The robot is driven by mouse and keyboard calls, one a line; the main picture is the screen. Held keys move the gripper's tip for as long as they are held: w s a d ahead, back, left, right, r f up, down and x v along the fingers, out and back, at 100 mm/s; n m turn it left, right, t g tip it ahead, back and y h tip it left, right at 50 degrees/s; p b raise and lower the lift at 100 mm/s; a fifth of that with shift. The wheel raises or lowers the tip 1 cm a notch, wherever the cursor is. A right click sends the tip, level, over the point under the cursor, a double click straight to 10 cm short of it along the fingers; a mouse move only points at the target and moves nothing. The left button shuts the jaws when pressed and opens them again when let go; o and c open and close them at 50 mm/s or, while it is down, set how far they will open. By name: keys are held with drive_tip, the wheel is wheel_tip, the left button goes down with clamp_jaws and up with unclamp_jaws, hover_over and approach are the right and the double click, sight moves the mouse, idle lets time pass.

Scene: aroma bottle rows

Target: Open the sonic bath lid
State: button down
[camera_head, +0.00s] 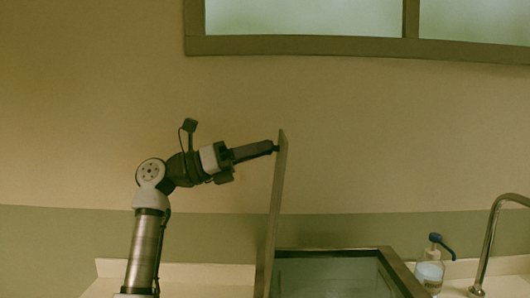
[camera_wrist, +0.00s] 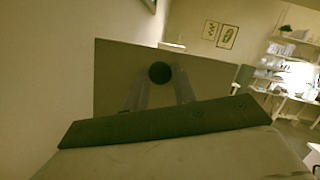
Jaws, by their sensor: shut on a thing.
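The sonic bath lid (camera_head: 275,205) stands nearly upright, seen almost edge-on, at the left side of the sonic bath (camera_head: 388,272). The bath's framed opening is uncovered, and its lower part is cut off by the picture edge. My gripper (camera_head: 273,147) reaches the lid from the left, near its top edge. In the wrist view the lid (camera_wrist: 215,80) is a flat panel with a round dark knob (camera_wrist: 159,72). My gripper (camera_wrist: 158,84) is shut on this knob, with one finger at each side.
A pump bottle (camera_head: 430,272) and a curved metal faucet (camera_head: 490,243) stand right of the bath. The pale counter (camera_head: 205,274) is clear to the left. A wall with a window (camera_head: 305,17) is behind. Shelves (camera_wrist: 290,50) show at right in the wrist view.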

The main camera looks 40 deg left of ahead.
idle(0.3)
drive_tip(key=c, duration=1.1)
unclamp_jaws()
drive_tip(key=shift+c, duration=0.2)
drive_tip(key=b+v, duration=0.3)
drive_tip(key=v, duration=1)
drive_tip(key=shift+s+a, duration=0.2)
drive_tip(key=shift+a, duration=0.1)
drive_tip(key=shift+s, duration=0.1)
